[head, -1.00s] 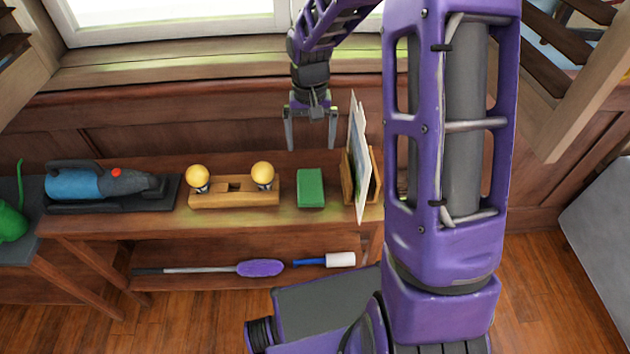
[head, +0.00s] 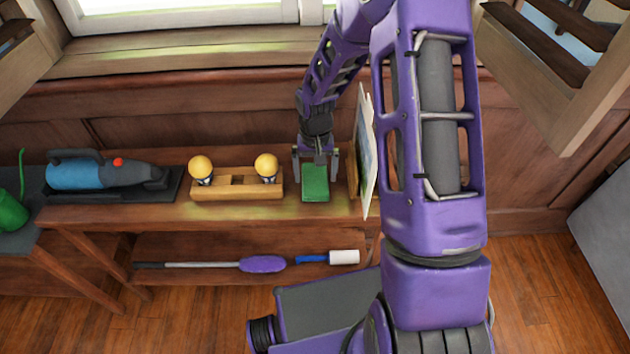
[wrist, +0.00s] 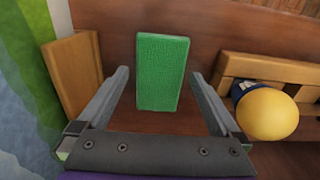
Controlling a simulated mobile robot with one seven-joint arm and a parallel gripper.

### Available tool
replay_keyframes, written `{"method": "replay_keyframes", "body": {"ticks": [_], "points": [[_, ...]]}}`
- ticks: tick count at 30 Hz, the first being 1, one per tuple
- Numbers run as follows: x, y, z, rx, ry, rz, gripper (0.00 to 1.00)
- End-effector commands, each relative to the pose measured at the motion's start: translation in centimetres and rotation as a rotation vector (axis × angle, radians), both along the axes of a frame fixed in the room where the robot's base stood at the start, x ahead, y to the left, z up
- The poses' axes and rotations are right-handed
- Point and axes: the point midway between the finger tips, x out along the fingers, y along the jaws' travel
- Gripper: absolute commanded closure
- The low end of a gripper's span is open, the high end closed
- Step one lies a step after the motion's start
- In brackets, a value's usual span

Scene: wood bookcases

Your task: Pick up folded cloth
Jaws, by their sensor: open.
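The folded cloth (head: 315,184) is a small green block-like bundle lying on the wooden shelf top, between the bulb holder and the upright picture. In the wrist view the green cloth (wrist: 162,72) lies ahead, between the lines of the two fingers. My gripper (head: 317,168) is open and empty, just above the far end of the cloth, with one finger on each side. In the wrist view my gripper (wrist: 160,90) has its fingers spread wider than the cloth, with a gap on both sides. I cannot tell the exact height left above the shelf.
A wooden holder (head: 237,187) with two yellow bulbs stands left of the cloth. An upright picture (head: 366,160) stands close on the right. A blue hand vacuum (head: 90,175) lies further left. A purple duster (head: 262,264) lies on the lower shelf (head: 190,280).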

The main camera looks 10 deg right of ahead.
Motion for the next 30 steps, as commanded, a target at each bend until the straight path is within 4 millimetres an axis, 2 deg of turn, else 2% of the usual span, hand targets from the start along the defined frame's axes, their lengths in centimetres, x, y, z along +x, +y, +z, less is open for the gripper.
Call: {"method": "replay_keyframes", "body": {"ticks": [1, 4, 11, 22, 30], "points": [[0.0, 0.1, -1.1, 0.002, 0.003, -0.001, 0.0], [0.0, 0.1, -2.3, 0.0, 0.002, 0.001, 0.0], [0.0, 0.0, -2.4, 0.001, -0.001, 0.0, 0.0], [0.0, 0.0, -2.4, 0.0, 0.0, 0.0, 0.65], [0.0, 0.0, -2.1, 0.0, -0.001, 0.0, 0.66]]}}
